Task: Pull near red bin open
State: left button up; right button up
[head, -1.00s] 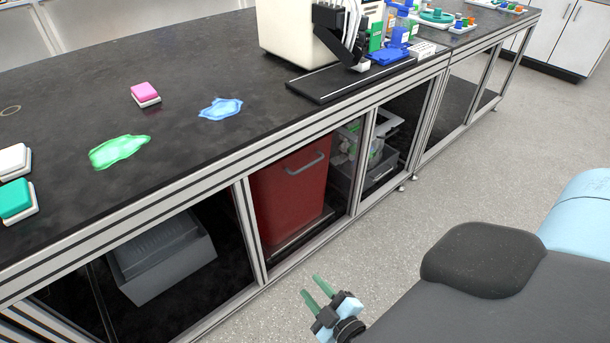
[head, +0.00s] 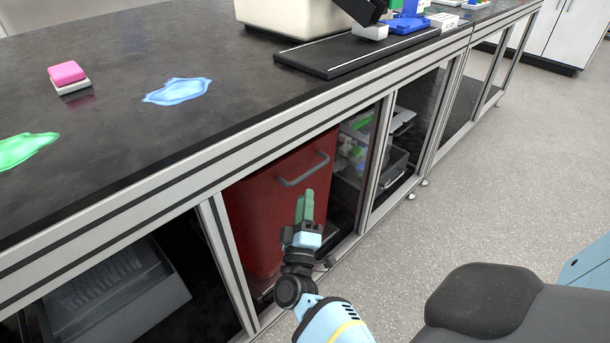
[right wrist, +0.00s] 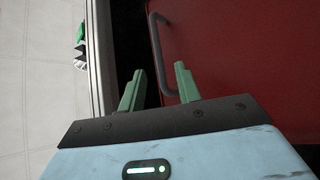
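The red bin (head: 262,215) stands under the black bench, between two metal posts. Its grey bar handle (head: 304,170) is on the upper front face. My right gripper (head: 305,205) is in front of the bin, just below the handle in the head view. In the right wrist view its two green fingers (right wrist: 158,85) are spread apart with nothing between them. The handle (right wrist: 162,55) lies just beyond the fingertips there, and the red bin front (right wrist: 245,60) fills the right side. I cannot see contact between fingers and handle. My left gripper is not in view.
Metal bench posts (head: 222,262) flank the bin. A grey bin (head: 118,290) is under the bench at left, and a grey crate (head: 385,168) at right. A pink sponge (head: 68,72) and a blue spill (head: 178,91) are on the bench top.

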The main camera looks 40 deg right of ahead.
aim_at(307, 172)
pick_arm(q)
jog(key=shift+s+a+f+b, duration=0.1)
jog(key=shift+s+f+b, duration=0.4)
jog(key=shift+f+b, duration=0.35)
pick_arm(e)
jog(key=shift+x, duration=3.9)
jog(key=shift+r, duration=0.1)
grip_shut()
jog(key=shift+a, duration=0.1)
